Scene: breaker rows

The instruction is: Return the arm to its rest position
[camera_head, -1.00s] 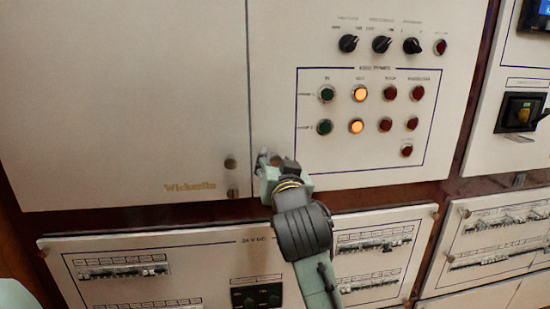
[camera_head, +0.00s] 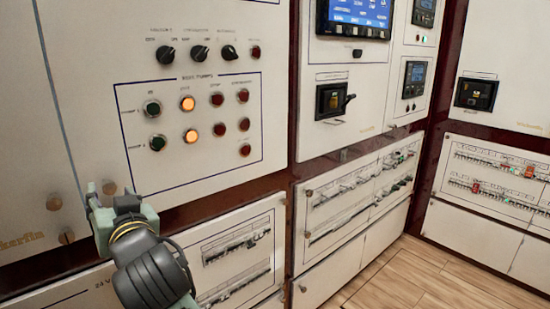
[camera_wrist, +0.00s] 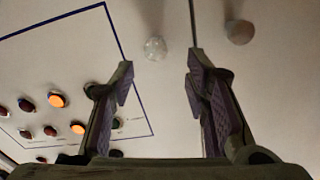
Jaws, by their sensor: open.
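My gripper (camera_head: 97,207) is at the left of the head view, close in front of the white cabinet panel, near its lower edge. In the wrist view my gripper (camera_wrist: 159,85) has its two fingers apart, with nothing between them. The fingers point at the pale panel (camera_wrist: 150,20). A round light-coloured knob or screw (camera_wrist: 155,48) lies ahead between the fingertips, and a brownish one (camera_wrist: 239,32) lies to the right. I cannot tell from these views whether the fingertips touch the panel.
A button panel (camera_head: 185,172) with two lit orange lamps (camera_head: 187,104) is right of my gripper. Breaker rows (camera_head: 237,247) sit below. More cabinets with screens (camera_head: 358,12) and breaker switches (camera_head: 331,99) stand to the right. Wooden floor (camera_head: 415,278) is free at lower right.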

